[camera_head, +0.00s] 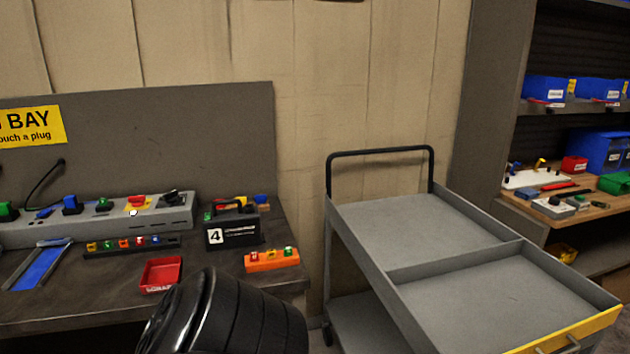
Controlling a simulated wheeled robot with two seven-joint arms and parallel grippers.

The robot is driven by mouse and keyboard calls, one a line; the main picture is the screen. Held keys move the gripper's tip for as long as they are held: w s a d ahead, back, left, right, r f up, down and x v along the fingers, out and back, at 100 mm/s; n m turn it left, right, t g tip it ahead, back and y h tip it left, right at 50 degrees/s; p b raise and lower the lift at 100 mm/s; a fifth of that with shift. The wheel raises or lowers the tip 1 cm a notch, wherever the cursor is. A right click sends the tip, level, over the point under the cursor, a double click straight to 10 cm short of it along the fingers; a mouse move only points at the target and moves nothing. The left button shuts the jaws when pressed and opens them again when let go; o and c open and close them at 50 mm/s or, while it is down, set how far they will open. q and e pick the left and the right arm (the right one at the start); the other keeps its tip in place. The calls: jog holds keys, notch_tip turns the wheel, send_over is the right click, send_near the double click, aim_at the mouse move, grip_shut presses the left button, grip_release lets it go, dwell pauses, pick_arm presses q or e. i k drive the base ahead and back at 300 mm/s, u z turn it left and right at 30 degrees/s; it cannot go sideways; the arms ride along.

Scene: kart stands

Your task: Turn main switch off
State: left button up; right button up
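A long grey power strip box (160,217) lies along the back of the workbench at the left. A red switch (137,200) sits on a yellow plate on its top, towards the right end, and looks like the main switch. It is too small to tell its position. A blue plug (71,205) and a green plug (102,205) stand left of it, and a black knob or plug (173,197) stands right of it. Neither of my grippers is in view.
On the bench (210,262) are a red tray (162,275), a black box marked 4 (232,232) and an orange block (271,260). A dark rounded form hides part of the front edge. A grey cart (462,290) stands right, before stocked shelves.

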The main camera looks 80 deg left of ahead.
aim_at(136, 201)
jog(key=i, duration=0.45)
jog(key=u, duration=3.3)
